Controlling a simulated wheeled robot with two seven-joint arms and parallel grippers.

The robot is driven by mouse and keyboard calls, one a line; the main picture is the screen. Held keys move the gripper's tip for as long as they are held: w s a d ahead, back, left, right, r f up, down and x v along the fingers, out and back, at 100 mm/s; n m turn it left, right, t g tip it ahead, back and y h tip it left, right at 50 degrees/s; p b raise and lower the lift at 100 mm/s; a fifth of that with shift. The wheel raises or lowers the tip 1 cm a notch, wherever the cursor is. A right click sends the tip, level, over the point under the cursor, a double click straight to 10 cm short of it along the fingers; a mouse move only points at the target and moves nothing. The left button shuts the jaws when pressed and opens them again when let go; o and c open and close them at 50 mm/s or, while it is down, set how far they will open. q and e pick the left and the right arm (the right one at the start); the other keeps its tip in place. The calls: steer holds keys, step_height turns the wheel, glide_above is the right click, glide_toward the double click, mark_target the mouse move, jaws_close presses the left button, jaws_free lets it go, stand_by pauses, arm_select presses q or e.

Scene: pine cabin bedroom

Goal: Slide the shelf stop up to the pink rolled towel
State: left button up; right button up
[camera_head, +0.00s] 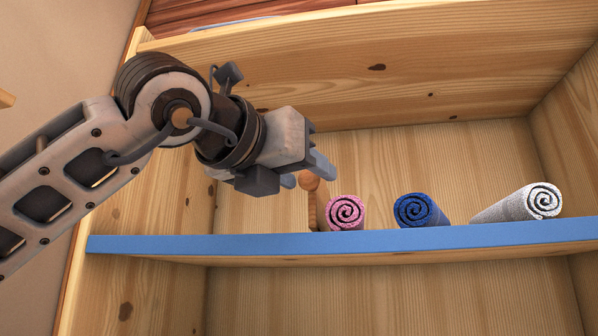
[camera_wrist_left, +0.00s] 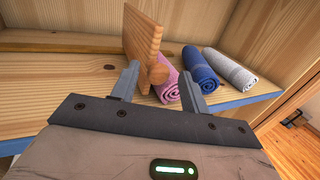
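The shelf stop is an upright wooden plate (camera_wrist_left: 142,40) with a round knob (camera_wrist_left: 158,74). It stands on the shelf just left of the pink rolled towel, and its knob also shows in the head view (camera_head: 309,182). The pink rolled towel (camera_head: 346,213) lies on the blue-edged shelf (camera_head: 240,245). A narrow gap seems to show between stop and towel in the head view. My left gripper (camera_head: 306,172) is open in front of the stop. In the left wrist view its fingers (camera_wrist_left: 158,82) are apart on either side of the knob, with no clear contact. My right gripper is not in view.
A dark blue rolled towel (camera_head: 415,210) and a grey rolled towel (camera_head: 525,203) lie farther right on the shelf. The shelf left of the stop is bare. Wooden side walls and an upper board (camera_head: 420,75) enclose the compartment.

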arm_select(q)
steer(key=shift+a, duration=0.1)
steer(key=shift+s+a, duration=0.2)
steer(key=shift+s, duration=0.1)
steer(key=b+v, duration=0.1)
steer(key=v, duration=1.4)
steer(key=shift+b, duration=0.35)
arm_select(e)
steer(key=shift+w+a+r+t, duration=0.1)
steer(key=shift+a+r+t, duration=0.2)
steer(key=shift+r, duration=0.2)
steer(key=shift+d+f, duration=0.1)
